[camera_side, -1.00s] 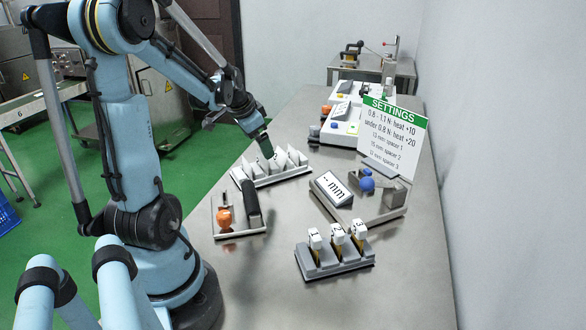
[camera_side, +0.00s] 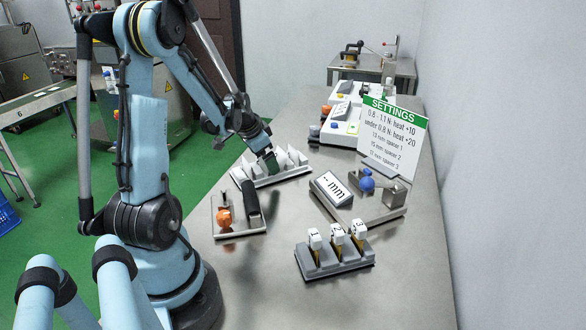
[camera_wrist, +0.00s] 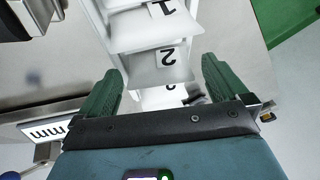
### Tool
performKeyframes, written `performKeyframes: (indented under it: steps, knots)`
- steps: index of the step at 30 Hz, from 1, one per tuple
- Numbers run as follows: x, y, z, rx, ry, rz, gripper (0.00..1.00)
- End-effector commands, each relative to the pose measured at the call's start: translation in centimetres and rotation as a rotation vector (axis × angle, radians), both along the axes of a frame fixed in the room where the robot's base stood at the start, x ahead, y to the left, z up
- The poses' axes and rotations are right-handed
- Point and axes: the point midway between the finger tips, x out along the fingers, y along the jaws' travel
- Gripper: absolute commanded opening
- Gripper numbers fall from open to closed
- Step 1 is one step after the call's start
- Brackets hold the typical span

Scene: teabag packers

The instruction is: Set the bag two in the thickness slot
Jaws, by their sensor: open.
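Bag two (camera_wrist: 168,58) is white with a black 2 on its label. In the wrist view it stands in the row between bag one (camera_wrist: 135,35) and a bag marked 3, which is partly hidden. The bags' white rack (camera_side: 262,183) is on the steel table in the side view. My gripper (camera_wrist: 161,66) is open, with a green finger on either side of bag two; I cannot tell if they touch it. In the side view my gripper (camera_side: 271,161) is at the rack. The thickness gauge (camera_side: 385,215) has a blue knob and a "-- mm" display (camera_side: 331,188); its slot is not clear.
A grey holder (camera_side: 340,268) with spacers 1, 2 and 3 stands at the front. A device with an orange knob (camera_side: 224,218) lies left of it. A SETTINGS sign (camera_side: 392,140) stands behind the gauge. The front right of the table is clear.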

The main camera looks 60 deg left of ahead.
Motion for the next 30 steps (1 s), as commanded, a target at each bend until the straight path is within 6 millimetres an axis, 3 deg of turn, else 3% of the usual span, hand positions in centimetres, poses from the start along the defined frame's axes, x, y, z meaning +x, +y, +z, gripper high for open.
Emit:
performKeyframes:
  steps: [2,12,15,24,30]
  knots:
    - [0.0,0.0,0.0,0.000,0.000,0.000,1.00]
    - [0.0,0.0,0.0,-0.001,0.000,0.000,0.48]
    - [0.0,0.0,0.0,-0.001,0.000,0.000,0.40]
    - [0.0,0.0,0.2,-0.001,0.000,0.000,0.39]
    - [0.0,0.0,1.3,-0.001,0.000,0.000,0.39]
